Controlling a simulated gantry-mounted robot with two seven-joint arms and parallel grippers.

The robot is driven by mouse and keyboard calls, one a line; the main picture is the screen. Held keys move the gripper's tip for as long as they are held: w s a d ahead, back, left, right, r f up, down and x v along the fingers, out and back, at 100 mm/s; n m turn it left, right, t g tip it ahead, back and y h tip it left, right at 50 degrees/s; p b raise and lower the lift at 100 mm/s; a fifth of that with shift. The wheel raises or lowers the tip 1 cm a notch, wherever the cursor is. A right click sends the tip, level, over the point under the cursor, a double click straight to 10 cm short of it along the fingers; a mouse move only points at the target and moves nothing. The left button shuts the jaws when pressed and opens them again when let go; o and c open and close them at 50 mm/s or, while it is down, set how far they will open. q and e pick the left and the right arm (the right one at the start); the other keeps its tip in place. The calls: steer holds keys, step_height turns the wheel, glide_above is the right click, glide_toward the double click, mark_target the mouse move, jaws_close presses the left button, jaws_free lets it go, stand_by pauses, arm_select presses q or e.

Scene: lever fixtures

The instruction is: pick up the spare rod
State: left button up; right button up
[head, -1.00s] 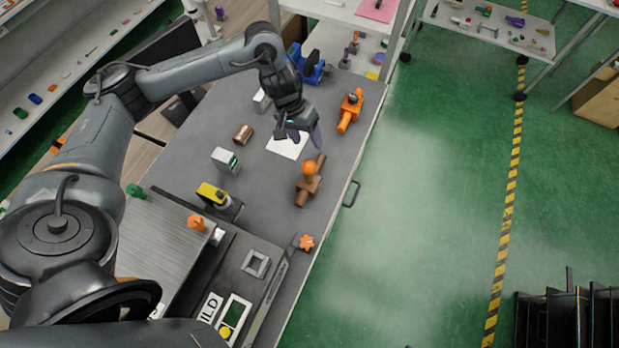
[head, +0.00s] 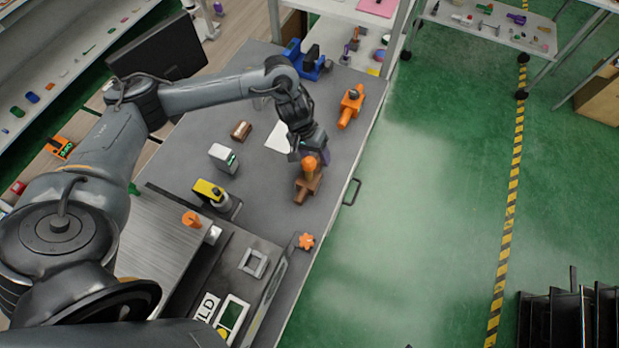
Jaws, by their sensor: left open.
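My left gripper (head: 309,154) is open, pointing down over the bench at the orange-knobbed brown fixture (head: 304,191). Its fingers are close to the orange knob (head: 310,166) and partly hide it. I cannot tell whether they touch it. I cannot make out for certain which thing is the spare rod. A short brown cylinder (head: 241,131) lies on the bench left of the gripper. My right gripper is not in view.
An orange lever fixture (head: 350,106) and a blue one (head: 312,66) stand farther back on the grey bench (head: 260,195). A white-grey box (head: 222,157) and a yellow-black device (head: 209,192) stand at left. A white sheet (head: 279,136) lies behind the gripper.

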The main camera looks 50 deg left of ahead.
arm_select(q)
steer(key=shift+x, duration=1.05)
jaws_close()
steer(key=shift+r, duration=0.1)
steer(key=shift+r, duration=0.1)
